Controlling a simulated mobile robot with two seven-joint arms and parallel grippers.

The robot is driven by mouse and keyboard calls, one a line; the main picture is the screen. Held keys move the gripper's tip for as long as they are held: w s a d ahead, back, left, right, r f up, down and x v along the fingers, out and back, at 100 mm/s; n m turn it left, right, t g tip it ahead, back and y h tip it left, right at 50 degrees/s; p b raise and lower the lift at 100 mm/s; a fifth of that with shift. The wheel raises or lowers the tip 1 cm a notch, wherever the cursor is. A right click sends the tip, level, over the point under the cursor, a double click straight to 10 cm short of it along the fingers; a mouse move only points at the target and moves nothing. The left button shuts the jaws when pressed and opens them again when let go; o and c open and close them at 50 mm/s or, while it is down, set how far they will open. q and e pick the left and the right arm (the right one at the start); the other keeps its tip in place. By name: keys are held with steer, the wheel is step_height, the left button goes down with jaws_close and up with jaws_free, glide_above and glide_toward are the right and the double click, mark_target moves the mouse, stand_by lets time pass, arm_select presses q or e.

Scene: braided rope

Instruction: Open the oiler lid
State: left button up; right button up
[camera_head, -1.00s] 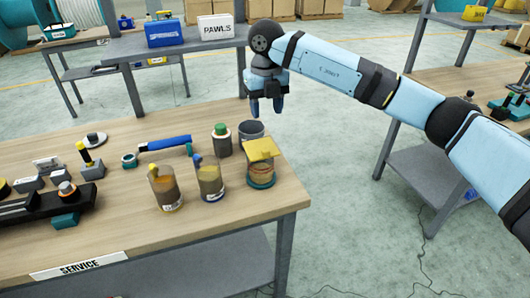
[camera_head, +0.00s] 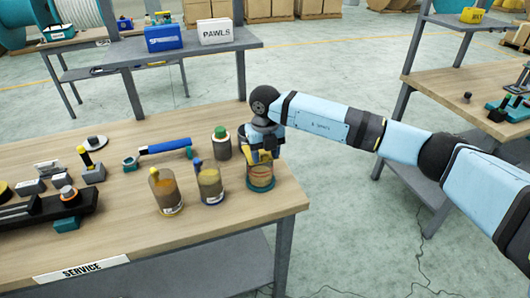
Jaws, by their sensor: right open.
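The likely oiler is the amber jar with a teal base (camera_head: 261,177), at the right front corner of the service table. Earlier it showed a yellow flat lid, tilted on top. Now my right gripper (camera_head: 263,155) is over the jar's top, pointing down, with its dark blue fingers around or in front of the lid. It is open. Only a bit of yellow shows between the fingers, so I cannot tell whether they touch the lid. My left gripper is not in view.
Two amber jars (camera_head: 165,191) (camera_head: 209,184) stand close to the left. A dark jar with a green cap (camera_head: 221,143) stands behind. A blue-handled tool (camera_head: 165,146) lies further left. The table's right edge is close to the oiler.

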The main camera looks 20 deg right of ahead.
jaws_close()
steer(key=shift+w+r, duration=0.15)
steer(key=shift+r, duration=0.2)
